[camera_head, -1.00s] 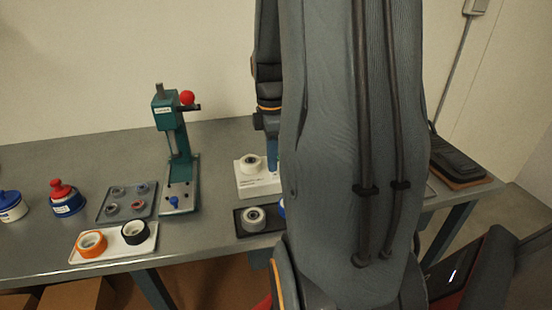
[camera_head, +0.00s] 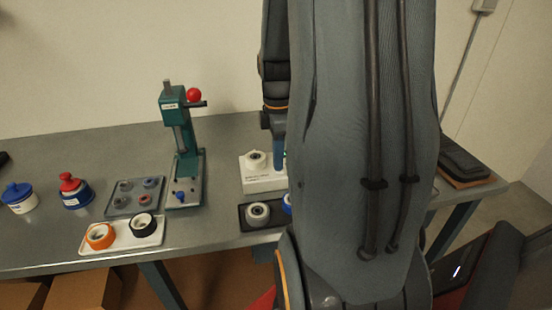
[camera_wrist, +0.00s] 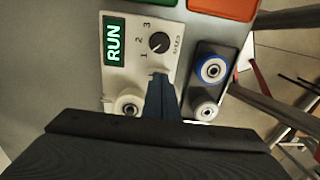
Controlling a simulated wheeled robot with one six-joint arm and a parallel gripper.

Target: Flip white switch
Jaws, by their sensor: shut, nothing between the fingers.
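A white control box (camera_wrist: 179,70) fills the middle of the wrist view, with a green RUN display (camera_wrist: 115,42) and a black dial (camera_wrist: 158,42) marked 1, 2, 3. It also shows in the head view (camera_head: 262,183), partly hidden by my arm. A white wheel (camera_wrist: 127,105) sits on it. My gripper (camera_wrist: 158,80) is shut and empty, its blue fingertips over the box just below the dial. I cannot clearly make out a white switch; the fingertips hide part of the panel. Contact with the panel cannot be told.
A dark tray (camera_wrist: 228,62) beside the box holds a blue-rimmed wheel (camera_wrist: 212,69) and a white wheel (camera_wrist: 206,110). A green press (camera_head: 184,150), a parts tray (camera_head: 137,207) and a white tray with two rolls (camera_head: 122,244) stand on the grey table, left of the box.

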